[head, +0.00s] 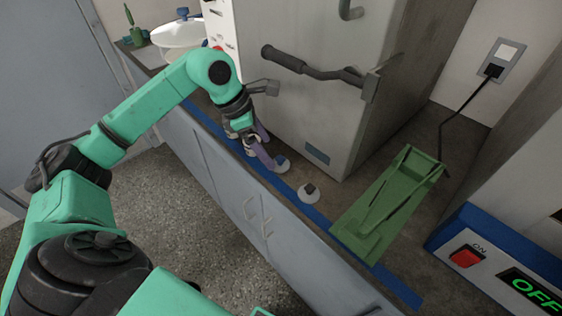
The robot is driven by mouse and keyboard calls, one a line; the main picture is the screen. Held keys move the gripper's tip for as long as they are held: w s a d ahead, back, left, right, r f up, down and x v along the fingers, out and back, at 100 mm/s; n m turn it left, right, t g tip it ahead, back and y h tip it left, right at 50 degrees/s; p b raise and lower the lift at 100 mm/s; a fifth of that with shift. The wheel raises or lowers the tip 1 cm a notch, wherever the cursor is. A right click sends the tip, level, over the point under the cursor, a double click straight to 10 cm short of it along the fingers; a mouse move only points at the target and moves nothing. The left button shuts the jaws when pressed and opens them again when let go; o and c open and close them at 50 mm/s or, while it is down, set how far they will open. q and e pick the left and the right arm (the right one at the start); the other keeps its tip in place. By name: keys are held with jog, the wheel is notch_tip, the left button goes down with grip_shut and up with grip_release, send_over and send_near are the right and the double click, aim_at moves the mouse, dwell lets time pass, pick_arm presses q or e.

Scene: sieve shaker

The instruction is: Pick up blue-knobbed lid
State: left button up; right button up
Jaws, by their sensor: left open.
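The blue-knobbed lid (180,34) is a pale, rounded lid at the back left of the counter, partly behind my left arm and the machine's front panel. Its blue knob (183,13) points up and is clear of my arm. My left gripper (265,156) is open, pointing down near the counter's front edge by the large grey cabinet. It is well in front of and to the right of the lid, and apart from it. I see nothing held between its fingers. My right gripper is not in view.
A large grey machine cabinet (305,105) with a dark handle (312,70) stands beside my gripper. A small white disc with a dark knob (309,192) and a green tray-like frame (385,205) lie to the right. A green item (136,30) stands left of the lid.

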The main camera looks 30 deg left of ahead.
aim_at(276, 158)
pick_arm(q)
jog(key=p+x, duration=0.1)
jog(key=x, duration=0.4)
jog(key=shift+w+d+f, duration=0.1)
jog(key=shift+w+d, duration=0.05)
jog(key=shift+w, duration=0.05)
jog(key=shift+w+f, duration=0.15)
jog(key=shift+f, duration=0.1)
jog(key=c, duration=1.4)
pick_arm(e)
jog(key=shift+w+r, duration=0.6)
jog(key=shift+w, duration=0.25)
pick_arm(q)
jog(key=shift+r, duration=0.15)
